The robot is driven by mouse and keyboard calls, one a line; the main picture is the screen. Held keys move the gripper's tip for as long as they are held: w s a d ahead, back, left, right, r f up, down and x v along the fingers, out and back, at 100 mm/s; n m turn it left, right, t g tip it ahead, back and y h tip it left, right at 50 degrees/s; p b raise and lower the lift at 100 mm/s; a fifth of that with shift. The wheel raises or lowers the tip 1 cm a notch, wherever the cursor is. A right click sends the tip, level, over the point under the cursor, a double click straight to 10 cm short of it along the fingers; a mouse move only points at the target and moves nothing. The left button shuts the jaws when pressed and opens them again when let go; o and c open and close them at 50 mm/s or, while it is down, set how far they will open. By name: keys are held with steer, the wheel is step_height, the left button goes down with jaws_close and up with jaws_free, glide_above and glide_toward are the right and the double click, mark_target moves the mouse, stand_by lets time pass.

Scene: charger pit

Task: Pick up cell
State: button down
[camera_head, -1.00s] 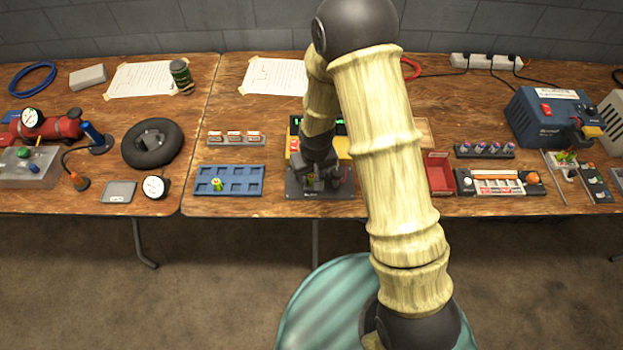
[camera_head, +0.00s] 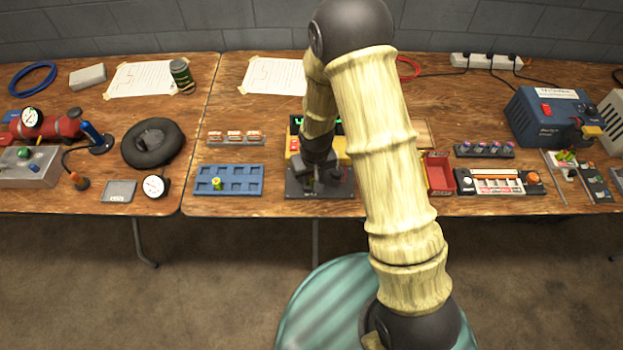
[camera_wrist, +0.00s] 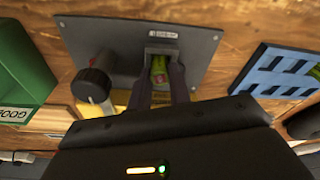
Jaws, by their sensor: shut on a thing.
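A green cell (camera_wrist: 159,70) stands between my fingertips in the wrist view, at the slot in the dark grey plate of the charger (camera_wrist: 205,45). My gripper (camera_wrist: 161,82) is shut on this cell. In the head view my gripper (camera_head: 320,183) is low over the charger's plate (camera_head: 293,190), and the cell in it is hidden there. I cannot tell whether the cell is still seated in the slot. Another yellow-green cell (camera_head: 217,184) stands in the blue tray (camera_head: 229,168) left of the charger.
A dark knob (camera_wrist: 93,85) rises from the plate beside my fingers. A green bin (camera_wrist: 20,70) stands close by in the wrist view. A red bin (camera_head: 439,173) stands right of my arm. A rack of small labelled items (camera_head: 234,138) sits behind the blue tray.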

mark_target(312, 177)
step_height(312, 177, up, 10)
stand_by(0.6)
stand_by(0.5)
